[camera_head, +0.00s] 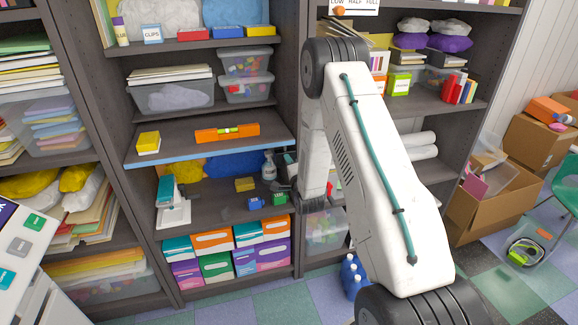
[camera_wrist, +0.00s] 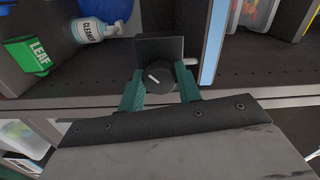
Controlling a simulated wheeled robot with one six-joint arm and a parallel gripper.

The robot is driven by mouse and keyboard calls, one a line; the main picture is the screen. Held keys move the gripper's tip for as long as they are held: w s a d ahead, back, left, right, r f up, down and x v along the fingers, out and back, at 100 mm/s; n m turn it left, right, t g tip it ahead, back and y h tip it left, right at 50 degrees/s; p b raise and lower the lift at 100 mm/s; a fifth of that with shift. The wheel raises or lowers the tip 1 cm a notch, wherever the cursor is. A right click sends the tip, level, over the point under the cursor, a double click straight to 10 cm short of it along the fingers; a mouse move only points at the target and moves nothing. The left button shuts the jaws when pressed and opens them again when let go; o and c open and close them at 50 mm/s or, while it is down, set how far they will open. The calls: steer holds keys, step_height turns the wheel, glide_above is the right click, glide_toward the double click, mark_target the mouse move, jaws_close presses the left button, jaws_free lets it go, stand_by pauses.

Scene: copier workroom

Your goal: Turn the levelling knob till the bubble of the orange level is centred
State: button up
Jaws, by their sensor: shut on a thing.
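The orange level (camera_head: 227,132) lies on a shelf board with a blue front edge (camera_head: 210,157) in the head view. Its yellow-green vial shows in the middle, but the bubble is too small to place. The levelling knob (camera_wrist: 158,77) is a dark round knob with a short white mark, slanting to the upper left in the wrist view. My gripper (camera_wrist: 160,90) has its teal fingers on either side of the knob, shut on it. A dark plate (camera_wrist: 158,48) stands behind the knob. In the head view the knob is hidden around my gripper, beside the shelf upright.
A cleaner bottle (camera_head: 269,165) stands close to my gripper on the shelf below; it also shows in the wrist view (camera_wrist: 88,31). A green LEAF box (camera_wrist: 27,56) is nearby. A yellow box (camera_head: 148,142) sits left of the level. Blue bottles (camera_head: 350,275) stand on the floor.

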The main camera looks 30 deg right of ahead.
steer(key=m, duration=1)
steer(key=shift+m, duration=0.4)
stand_by(0.4)
steer(key=o, duration=1)
steer(key=shift+s, duration=0.15)
steer(key=v, duration=0.7)
steer(key=shift+s, duration=0.3)
steer(key=shift+a, duration=0.1)
